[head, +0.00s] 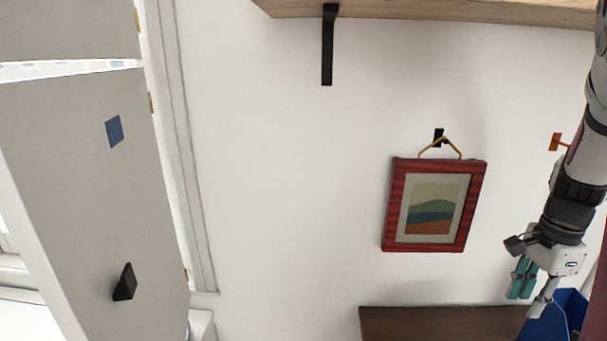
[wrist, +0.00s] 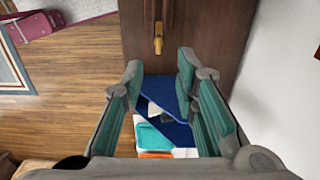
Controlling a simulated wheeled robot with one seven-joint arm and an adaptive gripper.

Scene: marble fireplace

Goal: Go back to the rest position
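My gripper (head: 530,292) is at the right of the head view, pointing down, beside the white wall and just above a blue container (head: 572,310). In the wrist view my gripper (wrist: 161,68) has its two teal-padded fingers spread wide apart. I see nothing held between them. The blue container (wrist: 168,97), with white, teal and orange things in or near it, shows beyond the fingers. The gripper appears apart from it.
A red-framed picture (head: 396,205) hangs by a cord from a black hook (head: 438,133). An orange hook (head: 556,141) is bare. A wooden shelf (head: 430,10) is above, a dark brown surface (head: 435,323) below. Wood floor (wrist: 75,75) lies left in the wrist view.

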